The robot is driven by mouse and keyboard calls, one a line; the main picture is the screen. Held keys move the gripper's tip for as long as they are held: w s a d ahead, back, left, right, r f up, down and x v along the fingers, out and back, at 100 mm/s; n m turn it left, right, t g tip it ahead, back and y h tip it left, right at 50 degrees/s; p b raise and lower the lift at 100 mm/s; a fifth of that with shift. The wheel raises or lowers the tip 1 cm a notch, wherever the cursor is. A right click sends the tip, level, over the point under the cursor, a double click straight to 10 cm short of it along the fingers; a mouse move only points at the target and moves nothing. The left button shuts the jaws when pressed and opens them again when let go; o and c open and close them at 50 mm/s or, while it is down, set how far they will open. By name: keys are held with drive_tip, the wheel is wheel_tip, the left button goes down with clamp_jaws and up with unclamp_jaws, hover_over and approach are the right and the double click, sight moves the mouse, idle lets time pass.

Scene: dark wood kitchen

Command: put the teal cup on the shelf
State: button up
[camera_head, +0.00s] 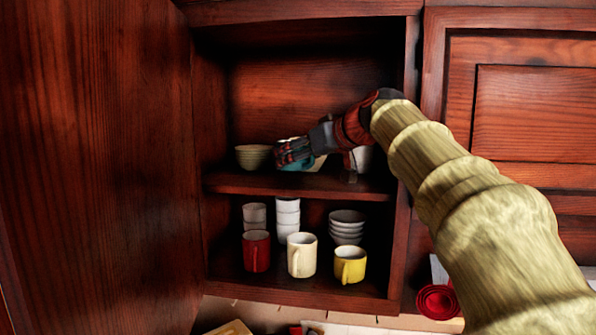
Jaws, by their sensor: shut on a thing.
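The teal cup (297,166) is mostly hidden behind the fingers of my gripper (287,154); only a blue-green part of it shows. My gripper is shut on the cup, inside the open cabinet, just above the shelf board (255,184). I cannot tell whether the cup touches the board. My arm reaches in from the lower right.
A pale bowl (253,157) stands left of the gripper and a white cup (361,159) to its right. Below are red (256,251), cream (301,255) and yellow (350,264) mugs and stacked white dishes. The open door (95,170) bounds the left.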

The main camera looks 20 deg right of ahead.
sight(304, 169)
drive_tip(key=shift+w+f, duration=0.1)
drive_tip(key=shift+f, duration=1.65)
drive_tip(key=shift+f, duration=0.2)
drive_tip(key=o, duration=1.4)
drive_tip(key=shift+o, duration=0.7)
drive_tip(key=shift+r, duration=0.1)
drive_tip(key=shift+r, duration=0.15)
drive_tip(key=b+v, duration=0.2)
drive_tip(key=v, duration=1)
